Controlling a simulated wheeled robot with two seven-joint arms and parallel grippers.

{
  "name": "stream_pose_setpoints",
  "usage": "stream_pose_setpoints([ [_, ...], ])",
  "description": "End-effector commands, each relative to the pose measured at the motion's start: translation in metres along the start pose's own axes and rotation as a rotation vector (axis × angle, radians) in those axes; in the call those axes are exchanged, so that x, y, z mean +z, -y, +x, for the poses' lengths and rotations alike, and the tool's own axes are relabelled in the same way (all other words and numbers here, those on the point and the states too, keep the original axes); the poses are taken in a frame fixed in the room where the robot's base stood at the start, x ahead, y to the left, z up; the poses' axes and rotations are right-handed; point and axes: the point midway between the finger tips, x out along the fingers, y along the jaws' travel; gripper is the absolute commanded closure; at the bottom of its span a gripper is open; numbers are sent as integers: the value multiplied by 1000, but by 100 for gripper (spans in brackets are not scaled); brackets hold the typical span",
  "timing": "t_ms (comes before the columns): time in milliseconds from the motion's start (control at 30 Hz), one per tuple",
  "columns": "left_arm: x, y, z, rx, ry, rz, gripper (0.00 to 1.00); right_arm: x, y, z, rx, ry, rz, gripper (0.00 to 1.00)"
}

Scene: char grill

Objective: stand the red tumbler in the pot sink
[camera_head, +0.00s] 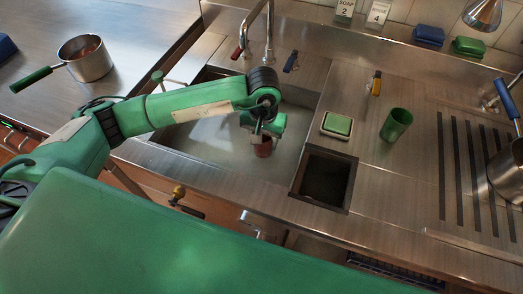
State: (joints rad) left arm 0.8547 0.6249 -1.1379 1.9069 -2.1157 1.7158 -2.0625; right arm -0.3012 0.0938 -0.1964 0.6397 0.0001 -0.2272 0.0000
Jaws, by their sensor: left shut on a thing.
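The red tumbler (263,149) is in my left gripper (262,137), which reaches in from the left over the pot sink (220,146). The gripper is shut on the tumbler near its top. The tumbler looks about upright inside the sink's outline; I cannot tell whether its base touches the sink floor. The gripper and wrist hide the tumbler's upper part. My right gripper is not in view.
A small dark basin (325,180) lies right of the sink. A green tumbler (396,125) and a green sponge (338,124) in a dish stand behind it. A faucet (268,30) rises at the back. A pot (86,58) stands on the left counter.

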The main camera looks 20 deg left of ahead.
Motion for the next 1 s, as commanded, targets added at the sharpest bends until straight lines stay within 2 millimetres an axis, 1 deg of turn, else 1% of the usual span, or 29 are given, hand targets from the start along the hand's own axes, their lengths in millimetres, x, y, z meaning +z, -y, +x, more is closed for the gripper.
stream_pose_setpoints([
  [33,1,0,11,0,6,-2,75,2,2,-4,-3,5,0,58],
  [100,1,0,24,0,4,0,75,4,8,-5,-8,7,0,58],
  [200,0,0,36,1,2,-1,75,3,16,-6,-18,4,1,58],
  [300,0,0,42,0,1,0,75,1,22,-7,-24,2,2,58],
  [433,0,0,54,0,2,-1,75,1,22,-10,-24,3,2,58],
  [600,1,0,79,0,3,-2,75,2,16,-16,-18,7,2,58],
  [700,0,0,84,1,-1,0,75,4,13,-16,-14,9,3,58],
  [867,0,0,84,1,-1,0,75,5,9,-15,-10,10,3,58],
  [1000,0,0,88,0,-1,0,75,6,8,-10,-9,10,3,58],
])
